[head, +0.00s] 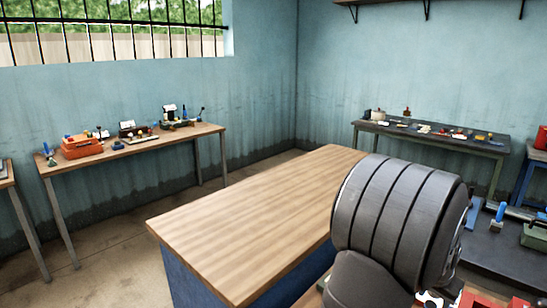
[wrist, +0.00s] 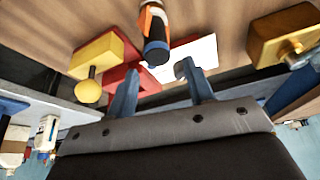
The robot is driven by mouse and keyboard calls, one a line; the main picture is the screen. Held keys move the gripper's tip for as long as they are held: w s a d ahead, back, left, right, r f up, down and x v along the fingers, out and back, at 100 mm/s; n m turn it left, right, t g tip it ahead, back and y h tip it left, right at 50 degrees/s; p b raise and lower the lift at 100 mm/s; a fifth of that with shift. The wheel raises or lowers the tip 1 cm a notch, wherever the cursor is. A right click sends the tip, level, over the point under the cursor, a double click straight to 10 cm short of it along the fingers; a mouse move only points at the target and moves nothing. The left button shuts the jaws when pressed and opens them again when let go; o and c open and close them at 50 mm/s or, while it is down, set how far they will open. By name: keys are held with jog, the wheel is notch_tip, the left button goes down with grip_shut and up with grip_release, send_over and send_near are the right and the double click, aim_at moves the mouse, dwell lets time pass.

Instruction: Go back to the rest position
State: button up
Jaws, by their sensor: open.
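My gripper (wrist: 159,68) shows in the wrist view with its two blue-grey fingers apart. Nothing is visible between the fingertips. A dark-tipped orange and white object (wrist: 153,35) is just beyond them; I cannot tell how far away it is. My gripper cannot be made out in the head view, where a large dark part of my arm fills the right foreground.
The wrist view shows a yellow block (wrist: 105,52), a red item (wrist: 150,84), a white sheet (wrist: 202,50) and another yellow block (wrist: 280,35). In the head view, the central wooden tabletop (head: 250,225) is bare. Cluttered benches (head: 140,147) (head: 430,138) stand along the walls.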

jog(key=s+d+r, duration=0.2)
jog(key=s+r, duration=0.5)
jog(key=s, duration=0.5)
jog(key=w+a+r+n+y, duration=0.1)
jog(key=w+a+n, duration=0.3)
jog(key=w+a, duration=0.9)
jog(key=w+a+r+n+t+y, duration=0.1)
jog(key=w+a+r+n, duration=0.3)
jog(key=w+a, duration=0.9)
jog(key=a, duration=0.4)
jog(key=shift+w+t+y, duration=0.2)
jog(key=shift+t+y, duration=0.1)
